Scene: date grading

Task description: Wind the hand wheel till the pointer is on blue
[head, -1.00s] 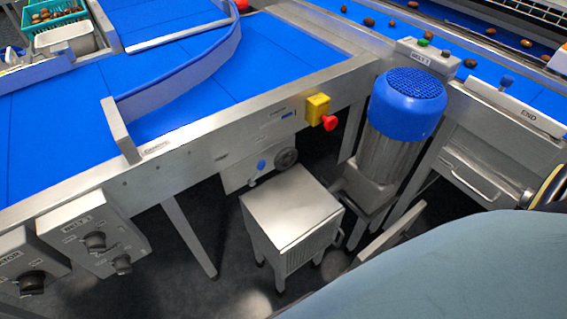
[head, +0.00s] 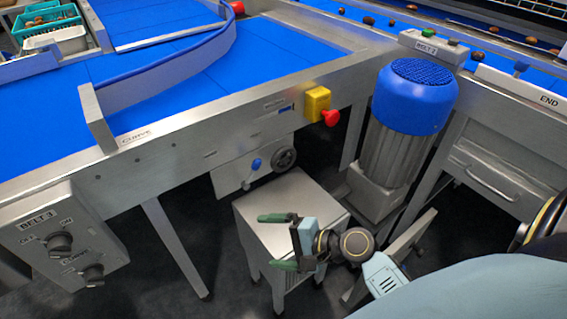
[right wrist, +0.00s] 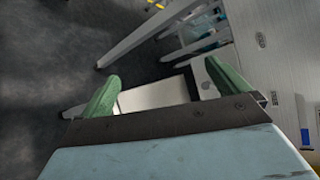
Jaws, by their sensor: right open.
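The hand wheel (head: 284,159) is a small dark grey disc on a steel plate under the curve belt's side rail. A blue knob (head: 256,164) shows just left of it. A small strip with a blue part (head: 285,107) is on the rail above; I cannot make out a pointer. My right gripper (head: 266,240) is over the steel box, below and in front of the wheel and apart from it. Its green fingers are spread and empty. In the right wrist view the open fingers (right wrist: 163,72) show with a pale surface between them. My left gripper is not in view.
A steel box (head: 260,207) stands on the floor below the wheel. A yellow box with a red button (head: 330,117) sits on the rail to the right. A blue-topped motor (head: 411,95) stands right of the wheel. The belt control box (head: 62,235) is at lower left.

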